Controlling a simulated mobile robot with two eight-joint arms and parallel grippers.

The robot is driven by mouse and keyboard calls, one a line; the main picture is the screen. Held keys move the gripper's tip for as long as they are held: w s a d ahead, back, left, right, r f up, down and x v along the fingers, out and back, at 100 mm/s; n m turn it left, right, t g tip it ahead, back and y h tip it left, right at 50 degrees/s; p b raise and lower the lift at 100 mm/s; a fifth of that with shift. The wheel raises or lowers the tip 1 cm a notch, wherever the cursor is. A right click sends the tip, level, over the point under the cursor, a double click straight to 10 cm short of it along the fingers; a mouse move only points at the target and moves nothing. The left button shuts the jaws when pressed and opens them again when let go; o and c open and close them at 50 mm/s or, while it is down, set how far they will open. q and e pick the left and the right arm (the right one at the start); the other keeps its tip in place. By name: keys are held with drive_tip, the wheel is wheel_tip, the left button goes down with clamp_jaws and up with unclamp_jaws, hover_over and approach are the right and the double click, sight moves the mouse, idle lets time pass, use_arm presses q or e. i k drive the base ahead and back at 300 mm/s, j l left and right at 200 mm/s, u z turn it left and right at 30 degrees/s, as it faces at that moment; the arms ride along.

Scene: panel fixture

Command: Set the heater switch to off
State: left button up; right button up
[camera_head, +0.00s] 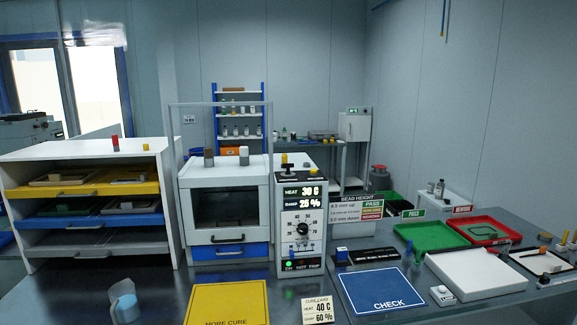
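The heater control panel (290,243) is a white upright box right of the chamber oven (225,205). Its display (300,196) reads HEAT 30 C and DAMP 25 %, though the second number is small. Below it is a round black knob (302,228) on a numbered dial. A black strip (303,265) along the bottom has small labels and a lit green lamp (290,264). The labels are too small to read surely, and I cannot tell the heater switch's position. Neither of my grippers shows in the head view.
A pale blue cup-like item (124,302) stands at the front left. A yellow mat (228,300), a card (318,310) and a blue CHECK mat (382,290) lie in front of the panel. A tray rack (95,150) is left; green (430,236) and red (482,230) trays are right.

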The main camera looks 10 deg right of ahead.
sight(287, 165)
drive_tip(key=i+l, duration=1)
